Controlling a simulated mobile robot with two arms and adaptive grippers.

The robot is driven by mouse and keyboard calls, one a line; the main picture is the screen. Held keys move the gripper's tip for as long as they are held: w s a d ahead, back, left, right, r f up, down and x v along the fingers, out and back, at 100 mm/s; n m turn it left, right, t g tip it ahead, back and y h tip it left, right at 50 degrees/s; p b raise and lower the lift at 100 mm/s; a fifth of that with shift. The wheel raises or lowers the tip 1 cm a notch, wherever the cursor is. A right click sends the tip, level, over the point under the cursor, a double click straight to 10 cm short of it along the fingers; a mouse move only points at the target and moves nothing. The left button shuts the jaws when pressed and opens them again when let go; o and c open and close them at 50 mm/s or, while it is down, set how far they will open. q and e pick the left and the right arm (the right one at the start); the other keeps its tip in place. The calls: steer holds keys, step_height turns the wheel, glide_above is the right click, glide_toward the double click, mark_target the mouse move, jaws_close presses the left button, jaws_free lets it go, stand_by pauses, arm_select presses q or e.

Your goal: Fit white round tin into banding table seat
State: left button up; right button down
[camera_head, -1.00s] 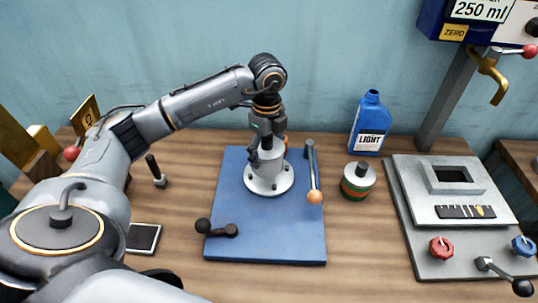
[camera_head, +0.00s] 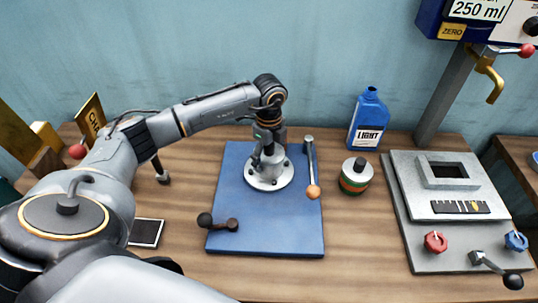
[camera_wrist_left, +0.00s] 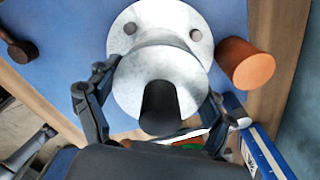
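The white round tin (camera_wrist_left: 150,72) shows in the left wrist view as a pale disc with a dark cap (camera_wrist_left: 160,105). My left gripper (camera_wrist_left: 160,82) has a finger at each side of the tin and appears shut on it. In the head view my left gripper (camera_head: 268,150) points down over the banding table seat (camera_head: 284,178), a grey round flange on a blue board (camera_head: 232,180). The flange also shows behind the tin in the wrist view (camera_wrist_left: 130,28). The tin is lined up closely with the seat; contact underneath is hidden. My right gripper is not in view.
A lever with an orange knob (camera_head: 313,191) stands close right of the seat. A dark-knobbed handle (camera_head: 205,220) is at the board's front left. A green-and-orange round can (camera_head: 356,177), a blue bottle (camera_head: 369,120) and a grey fixture (camera_head: 405,215) stand farther right.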

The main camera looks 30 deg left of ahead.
arm_select(q)
steer(key=shift+o, duration=1)
steer(key=shift+r, duration=0.1)
steer(key=shift+r, duration=0.6)
step_height(320, 180, up, 10)
steer(key=b, duration=0.3)
steer(key=shift+f, duration=0.2)
steer(key=shift+r, duration=0.7)
steer(key=shift+f, duration=0.1)
